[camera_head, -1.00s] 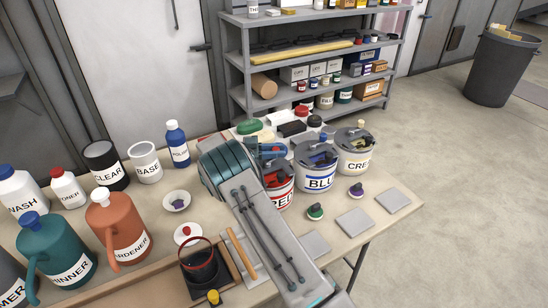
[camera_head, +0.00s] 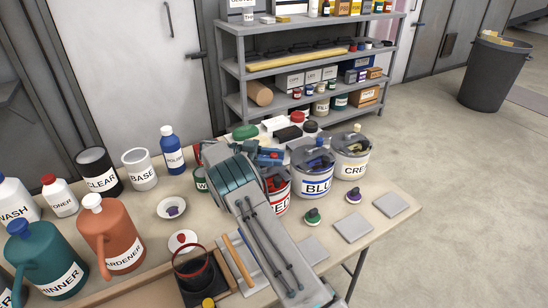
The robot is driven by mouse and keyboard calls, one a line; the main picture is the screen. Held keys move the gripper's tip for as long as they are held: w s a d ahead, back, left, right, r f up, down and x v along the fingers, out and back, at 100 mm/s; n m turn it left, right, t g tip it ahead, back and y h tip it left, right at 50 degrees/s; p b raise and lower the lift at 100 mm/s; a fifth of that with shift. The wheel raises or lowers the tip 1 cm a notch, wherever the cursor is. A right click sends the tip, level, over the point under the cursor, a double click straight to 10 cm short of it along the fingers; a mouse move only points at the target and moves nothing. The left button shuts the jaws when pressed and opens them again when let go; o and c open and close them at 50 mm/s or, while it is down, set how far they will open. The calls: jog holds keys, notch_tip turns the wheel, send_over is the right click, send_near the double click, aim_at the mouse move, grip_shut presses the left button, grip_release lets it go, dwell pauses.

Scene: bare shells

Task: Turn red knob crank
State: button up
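A white paint can labelled RED (camera_head: 277,200) stands on the table, partly hidden behind my arm. Red parts (camera_head: 274,183) show at its top, but I cannot make out a crank handle clearly. My gripper (camera_head: 268,157) is above and just behind the can's top, mostly hidden by my grey and teal wrist. Its fingertips cannot be made out, nor whether they touch anything. The can labelled BLU (camera_head: 316,184) and the can labelled CRE (camera_head: 352,165) stand to the right, with grey lids and fittings on top.
A green knob (camera_head: 312,217) and a purple knob (camera_head: 353,196) lie in front of the cans, near flat grey plates (camera_head: 391,204). An orange jug (camera_head: 108,238), a teal jug (camera_head: 45,262) and several bottles fill the left. Metal shelves (camera_head: 231,70) stand behind.

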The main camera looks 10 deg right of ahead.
aim_at(274, 154)
jog(key=shift+r, duration=0.15)
jog(key=shift+r, duration=0.3)
notch_tip(274, 154, up, 3)
jog(key=shift+r, duration=0.1)
jog(key=s+d+r+b, duration=0.1)
jog(key=s+d+r, duration=0.5)
jog(key=d, duration=0.4)
jog(key=shift+r, duration=0.45)
jog(key=shift+s+a, duration=0.1)
